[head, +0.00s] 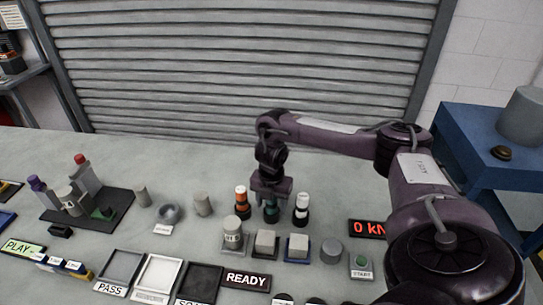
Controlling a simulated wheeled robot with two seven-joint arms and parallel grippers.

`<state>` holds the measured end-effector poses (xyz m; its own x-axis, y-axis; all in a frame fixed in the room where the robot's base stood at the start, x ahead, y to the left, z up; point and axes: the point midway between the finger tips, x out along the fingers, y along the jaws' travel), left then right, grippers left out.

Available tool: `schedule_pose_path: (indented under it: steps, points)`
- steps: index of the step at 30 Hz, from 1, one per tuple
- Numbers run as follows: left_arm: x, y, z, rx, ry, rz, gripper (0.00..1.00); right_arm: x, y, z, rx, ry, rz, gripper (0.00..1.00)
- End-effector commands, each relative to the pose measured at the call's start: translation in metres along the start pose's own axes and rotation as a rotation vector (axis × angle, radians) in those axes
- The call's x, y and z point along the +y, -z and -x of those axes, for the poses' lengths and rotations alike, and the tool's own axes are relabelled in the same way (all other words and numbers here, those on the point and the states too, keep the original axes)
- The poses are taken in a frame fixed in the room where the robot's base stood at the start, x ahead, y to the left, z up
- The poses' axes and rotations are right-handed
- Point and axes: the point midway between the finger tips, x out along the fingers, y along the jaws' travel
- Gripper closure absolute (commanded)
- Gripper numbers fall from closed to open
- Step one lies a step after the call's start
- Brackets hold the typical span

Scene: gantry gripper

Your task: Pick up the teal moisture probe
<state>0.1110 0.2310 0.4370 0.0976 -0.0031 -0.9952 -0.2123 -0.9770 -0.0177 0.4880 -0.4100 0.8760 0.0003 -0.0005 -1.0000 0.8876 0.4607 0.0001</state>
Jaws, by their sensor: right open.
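The teal moisture probe (271,213) stands upright on the table in the head view, between an orange and black probe (241,203) and a white and black probe (302,209). My right gripper (271,197) points down directly over the teal probe and hides its top. The gripper is open. I cannot tell whether its fingers touch the probe or how far they reach down its sides. My left gripper is not in view.
Several small blocks and cylinders stand just in front of the probes, including a grey block (265,243) and a white-topped block (298,247). A READY sign (246,279) and shallow trays (158,277) lie nearer. A dark rack (107,212) is at left. The table behind is clear.

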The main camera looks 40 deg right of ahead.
Motion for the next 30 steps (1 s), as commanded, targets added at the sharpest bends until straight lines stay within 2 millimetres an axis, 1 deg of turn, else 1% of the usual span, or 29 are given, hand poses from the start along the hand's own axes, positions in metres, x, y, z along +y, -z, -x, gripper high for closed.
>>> schedule_pose_path:
  steps: [1,11,19,23,26,28,29,30]
  points:
    - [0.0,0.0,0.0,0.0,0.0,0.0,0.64,0.0,0.0,0.0,0.0,0.0,0.0,0.47]
    - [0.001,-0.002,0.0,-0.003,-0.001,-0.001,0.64,0.0,0.0,0.0,0.0,0.0,-0.001,0.9]
    - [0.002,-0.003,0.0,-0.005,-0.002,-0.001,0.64,0.0,0.0,0.002,-0.001,-0.002,-0.001,0.91]
    - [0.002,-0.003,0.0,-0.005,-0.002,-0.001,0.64,0.001,-0.001,0.008,-0.001,-0.003,-0.001,0.91]
    - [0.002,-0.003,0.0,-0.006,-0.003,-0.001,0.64,0.001,-0.001,0.019,-0.002,-0.004,-0.002,0.91]
    - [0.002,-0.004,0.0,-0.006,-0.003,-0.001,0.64,0.001,-0.001,0.03,-0.002,-0.005,0.0,0.91]
    - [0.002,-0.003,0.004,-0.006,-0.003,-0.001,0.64,0.002,-0.001,0.039,-0.003,-0.006,0.0,0.91]
    - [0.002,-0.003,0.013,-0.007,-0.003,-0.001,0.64,0.002,-0.001,0.051,-0.004,-0.006,0.0,0.91]
